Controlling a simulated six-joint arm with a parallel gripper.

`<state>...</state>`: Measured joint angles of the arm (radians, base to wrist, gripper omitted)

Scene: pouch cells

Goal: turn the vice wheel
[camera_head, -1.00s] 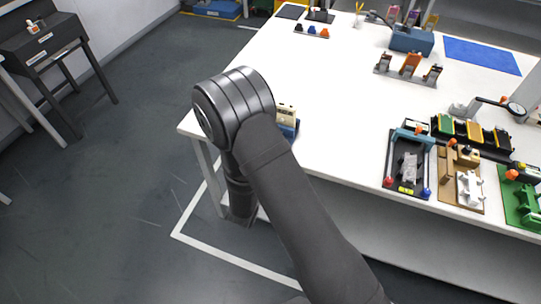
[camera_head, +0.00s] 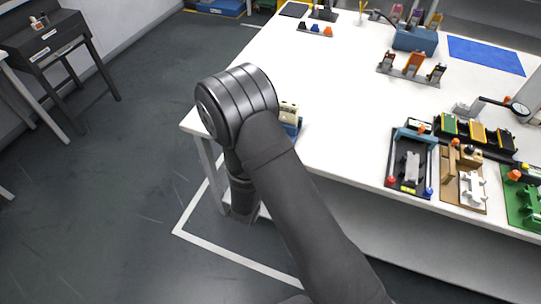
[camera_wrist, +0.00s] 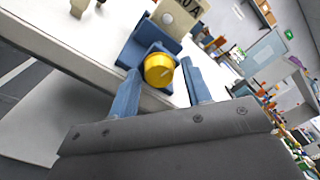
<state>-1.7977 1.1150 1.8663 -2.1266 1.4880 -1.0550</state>
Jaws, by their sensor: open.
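The vice wheel is a yellow round knob (camera_wrist: 159,69) on the front of a blue vice (camera_wrist: 146,38), seen in the wrist view. The vice stands at the edge of the white table, with a beige block (camera_wrist: 176,18) in it. My gripper (camera_wrist: 158,80) is open, with one blue finger to the left of the wheel and one to the right. I cannot tell whether the fingers touch the wheel. In the head view my arm hides most of the vice (camera_head: 293,130) and the whole gripper; the beige block (camera_head: 288,112) shows beside the arm.
The white table (camera_head: 340,110) is clear just right of the vice. Fixtures on a dark tray (camera_head: 398,180), a tan board (camera_head: 470,200) and a green board (camera_head: 520,205) line its front right edge. A rack with several cells (camera_head: 411,70) stands further back.

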